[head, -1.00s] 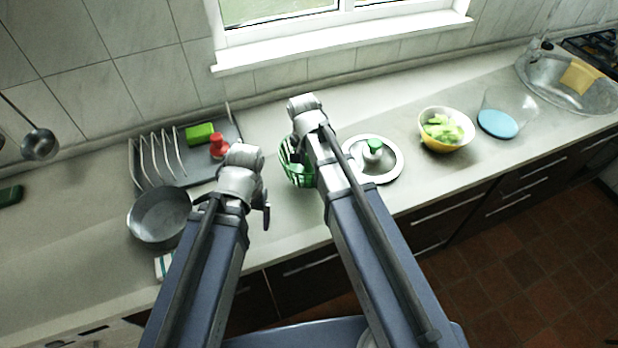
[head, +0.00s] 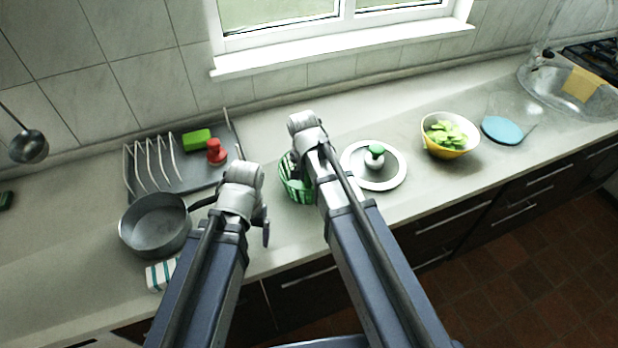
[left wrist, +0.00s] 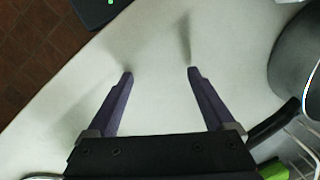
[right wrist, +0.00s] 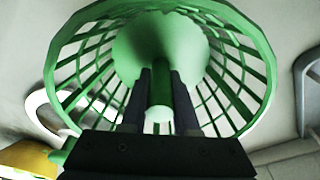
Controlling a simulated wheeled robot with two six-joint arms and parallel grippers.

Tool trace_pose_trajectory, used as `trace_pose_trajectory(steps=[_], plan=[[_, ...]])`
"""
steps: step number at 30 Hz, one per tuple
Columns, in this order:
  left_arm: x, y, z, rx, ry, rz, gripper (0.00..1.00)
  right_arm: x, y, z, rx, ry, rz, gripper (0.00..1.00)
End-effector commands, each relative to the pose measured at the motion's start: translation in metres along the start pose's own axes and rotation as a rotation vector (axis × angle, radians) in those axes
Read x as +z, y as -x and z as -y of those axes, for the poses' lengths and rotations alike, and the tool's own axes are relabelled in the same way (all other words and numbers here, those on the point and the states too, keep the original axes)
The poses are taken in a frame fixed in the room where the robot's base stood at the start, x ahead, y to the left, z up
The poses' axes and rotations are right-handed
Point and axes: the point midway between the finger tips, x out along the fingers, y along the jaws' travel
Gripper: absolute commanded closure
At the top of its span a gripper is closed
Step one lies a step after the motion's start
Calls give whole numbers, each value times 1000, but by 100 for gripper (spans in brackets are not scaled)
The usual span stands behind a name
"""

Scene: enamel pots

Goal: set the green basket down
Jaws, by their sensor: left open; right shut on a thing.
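The green basket (head: 297,190) is a slatted round basket, partly hidden behind my right arm in the head view. In the right wrist view the basket (right wrist: 245,75) fills most of the picture. My right gripper (right wrist: 160,75) is shut on its upright green handle bar, inside the rim. Whether the basket's base touches the counter cannot be told. My left gripper (left wrist: 160,74) is open and empty, with bare counter between its fingers; its fingertips are hard to make out in the head view.
Right of the basket is a white-rimmed round dish (head: 401,178) with a green-knobbed piece. Further right are a yellow-white bowl (head: 455,153) and a blue disc (head: 502,130). Left are a grey pan (head: 150,240), a striped cloth (head: 158,276) and a rack tray (head: 197,176) holding green and red things.

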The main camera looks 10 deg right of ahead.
Motion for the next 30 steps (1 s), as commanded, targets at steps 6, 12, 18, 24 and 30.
trace_pose_trajectory(steps=[6,12,18,24,30], plan=[[0,-2,0,0,0,0,13,0,-2,0,0,0,0,53],[0,-2,0,0,0,0,13,0,-2,0,0,0,0,41],[0,-1,0,0,0,0,13,0,-1,0,0,0,0,41],[0,9,1,0,0,0,13,0,9,0,0,0,0,41],[2,30,3,0,0,0,13,-1,31,0,0,0,0,41]])
